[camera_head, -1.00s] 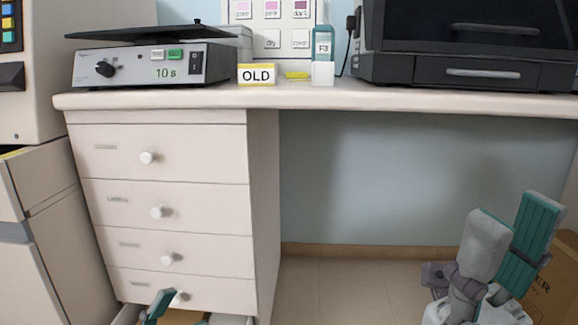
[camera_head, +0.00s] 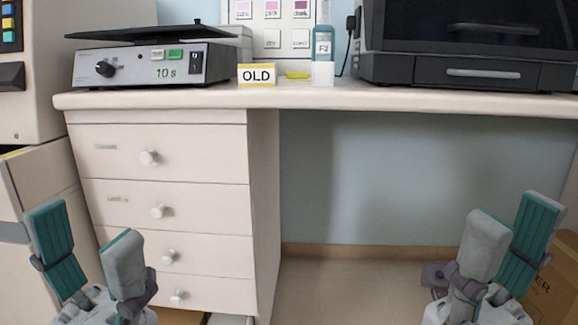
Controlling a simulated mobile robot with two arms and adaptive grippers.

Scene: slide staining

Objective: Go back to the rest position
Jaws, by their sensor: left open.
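My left gripper (camera_head: 84,232) is at the lower left, in front of the drawer cabinet. Its two grey-and-teal fingers point up and stand apart, with nothing between them. My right gripper (camera_head: 508,228) is at the lower right, in front of the open space under the bench. Its fingers also point up, with a gap between their tips and nothing held.
The white drawer cabinet (camera_head: 216,205) stands under the bench (camera_head: 420,98). On the bench are a shaker (camera_head: 135,66), an OLD sign (camera_head: 257,75), a bottle (camera_head: 323,45) and a black machine (camera_head: 460,35). A cardboard box (camera_head: 555,285) is at the lower right.

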